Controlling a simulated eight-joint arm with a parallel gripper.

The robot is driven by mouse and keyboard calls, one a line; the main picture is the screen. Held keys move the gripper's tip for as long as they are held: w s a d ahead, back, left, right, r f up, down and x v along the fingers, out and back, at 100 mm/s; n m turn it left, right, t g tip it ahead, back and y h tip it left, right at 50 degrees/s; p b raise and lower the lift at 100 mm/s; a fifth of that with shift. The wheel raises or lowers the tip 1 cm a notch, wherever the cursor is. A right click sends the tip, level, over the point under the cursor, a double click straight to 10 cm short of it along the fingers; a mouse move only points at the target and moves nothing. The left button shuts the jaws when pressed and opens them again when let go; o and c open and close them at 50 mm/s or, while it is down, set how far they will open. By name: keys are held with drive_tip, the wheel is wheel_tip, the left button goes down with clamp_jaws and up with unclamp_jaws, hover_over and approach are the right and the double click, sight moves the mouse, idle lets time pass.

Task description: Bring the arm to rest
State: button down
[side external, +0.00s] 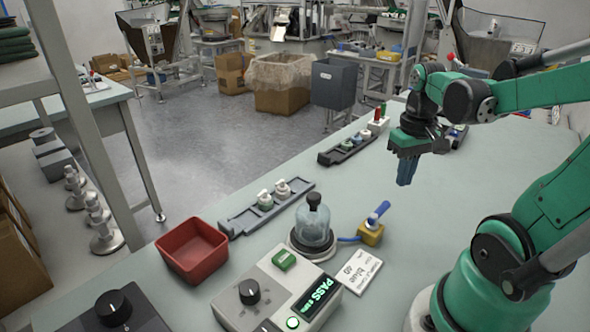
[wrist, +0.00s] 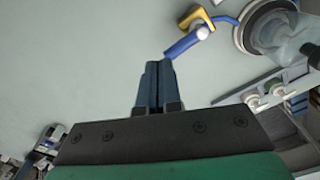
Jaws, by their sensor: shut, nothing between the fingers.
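My gripper (side external: 406,171) hangs above the pale work table (side external: 455,208), pointing down, with its blue fingers together and nothing between them. In the wrist view my gripper (wrist: 158,66) also shows with its two fingers touching side by side. Its tips are apart from everything on the table; bare table top shows around them. A blue-handled tool on a yellow block (side external: 371,232) stands to the lower left of the fingers. It also shows in the wrist view (wrist: 190,38), just beyond the fingertips.
A clear bottle with a black cap (side external: 314,222) stands on a round base. Grey racks with caps (side external: 266,205) (side external: 352,143) lie along the far edge. A red bin (side external: 192,250), a tester reading PASS (side external: 318,295) and a white card (side external: 356,270) are nearer.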

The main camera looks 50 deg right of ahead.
drive_tip(key=shift+r, duration=0.1)
drive_tip(key=w+a+n+t, duration=0.2)
drive_tip(key=a, duration=0.3)
drive_tip(key=w+a+r+n+t, duration=0.1)
drive_tip(key=w+a+n+t, duration=0.1)
drive_tip(key=a, duration=0.3)
drive_tip(key=w+a+r+n+t, duration=0.1)
drive_tip(key=w+a+n+t, duration=0.1)
drive_tip(key=w+a+t, duration=0.1)
drive_tip(key=shift+w+a+r, duration=0.15)
drive_tip(key=shift+w+a, duration=0.25)
drive_tip(key=shift+a, duration=0.2)
drive_tip(key=shift+w+a+r, duration=0.1)
drive_tip(key=shift+w+a, duration=0.25)
drive_tip(key=shift+a, duration=0.25)
